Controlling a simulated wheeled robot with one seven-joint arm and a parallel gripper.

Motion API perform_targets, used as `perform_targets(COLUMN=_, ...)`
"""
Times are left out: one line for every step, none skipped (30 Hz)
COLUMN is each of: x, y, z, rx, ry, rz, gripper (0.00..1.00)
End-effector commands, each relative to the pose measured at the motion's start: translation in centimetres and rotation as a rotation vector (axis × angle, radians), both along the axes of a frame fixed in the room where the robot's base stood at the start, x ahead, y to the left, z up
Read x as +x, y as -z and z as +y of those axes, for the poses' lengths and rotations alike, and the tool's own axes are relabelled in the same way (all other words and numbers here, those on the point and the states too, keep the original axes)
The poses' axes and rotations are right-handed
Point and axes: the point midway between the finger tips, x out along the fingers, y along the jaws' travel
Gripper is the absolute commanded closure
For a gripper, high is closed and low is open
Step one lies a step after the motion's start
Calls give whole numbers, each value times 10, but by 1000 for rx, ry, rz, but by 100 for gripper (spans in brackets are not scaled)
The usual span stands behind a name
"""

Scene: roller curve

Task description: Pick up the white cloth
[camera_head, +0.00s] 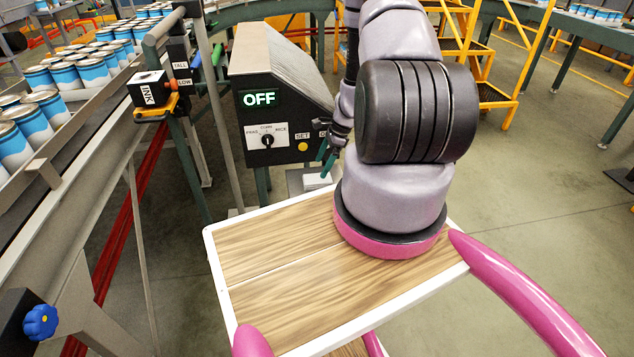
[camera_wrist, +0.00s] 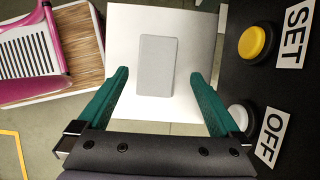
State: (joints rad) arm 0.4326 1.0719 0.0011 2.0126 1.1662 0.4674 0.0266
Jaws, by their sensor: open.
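The white cloth (camera_wrist: 157,66) shows in the wrist view as a small pale grey-white rectangle lying flat on a square light-coloured stand top (camera_wrist: 120,40). In the head view the cloth (camera_head: 316,181) is a small white patch low beside the control box, partly hidden by my arm. My gripper (camera_wrist: 158,77) has two green fingers, open and empty, one on each side of the cloth in the wrist view. I cannot tell the exact height of the fingertips above it. In the head view my gripper (camera_head: 326,160) is small, near the cloth.
A dark control box (camera_head: 280,110) reading OFF stands close beside the stand. Its yellow SET button (camera_wrist: 258,43) and pale OFF button (camera_wrist: 242,116) lie close to the right finger in the wrist view. A conveyor with several blue-white cans (camera_head: 92,70) runs along the left.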

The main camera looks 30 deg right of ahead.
Motion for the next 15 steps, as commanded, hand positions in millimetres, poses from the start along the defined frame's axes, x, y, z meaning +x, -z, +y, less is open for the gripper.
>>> perform_targets(x=0, y=3, z=1, rx=0, ry=1, rz=0, gripper=0)
perform_targets(x=-1, y=6, z=1, rx=0, ry=2, rz=1, gripper=0)
perform_targets(x=-1, y=11, z=2, rx=2, ry=3, rz=2, gripper=0)
perform_targets(x=-2, y=15, z=3, rx=3, ry=3, rz=3, gripper=0)
perform_targets(x=-3, y=20, z=4, rx=3, ry=3, rz=3, gripper=0)
perform_targets(x=-3, y=27, z=5, rx=3, ry=3, rz=3, gripper=0)
perform_targets(x=-3, y=32, z=6, rx=3, ry=3, rz=3, gripper=0)
perform_targets(x=-3, y=36, z=7, rx=2, ry=1, rz=1, gripper=0)
perform_targets(x=-2, y=41, z=10, rx=2, ry=0, rz=2, gripper=0)
perform_targets(x=-2, y=44, z=11, rx=2, ry=1, rz=1, gripper=0)
perform_targets(x=-1, y=46, z=12, rx=2, ry=1, rz=1, gripper=0)
perform_targets(x=-1, y=49, z=13, rx=1, ry=0, rz=0, gripper=0)
perform_targets(x=0, y=50, z=14, rx=1, ry=0, rz=0, gripper=0)
perform_targets(x=0, y=51, z=14, rx=1, ry=0, rz=0, gripper=0)
perform_targets(x=0, y=51, z=14, rx=0, ry=1, rz=0, gripper=0)
